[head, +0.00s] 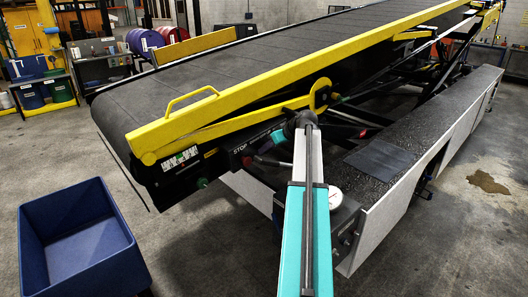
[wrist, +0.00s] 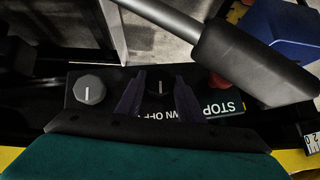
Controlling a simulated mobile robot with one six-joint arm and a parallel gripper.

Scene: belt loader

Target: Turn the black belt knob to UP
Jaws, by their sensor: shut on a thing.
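The black belt knob (wrist: 160,88) sits on a dark control panel in the wrist view, with a short white pointer mark that lies roughly upright in the picture. My gripper (wrist: 158,90) has its two dark fingers on either side of the knob, shut on it. The panel lettering appears upside down and is partly hidden by the fingers; part of DOWN and OFF show. In the head view my arm reaches to the belt loader's side near the STOP label (head: 240,148); the knob cannot be made out there.
A grey knob (wrist: 88,90) stands left of the black knob, and a red stop button (wrist: 217,82) stands right. A thick dark-gripped lever (wrist: 255,62) crosses close by. A yellow rail (head: 250,88) runs above the panel. A blue bin (head: 125,262) stands on the floor at left.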

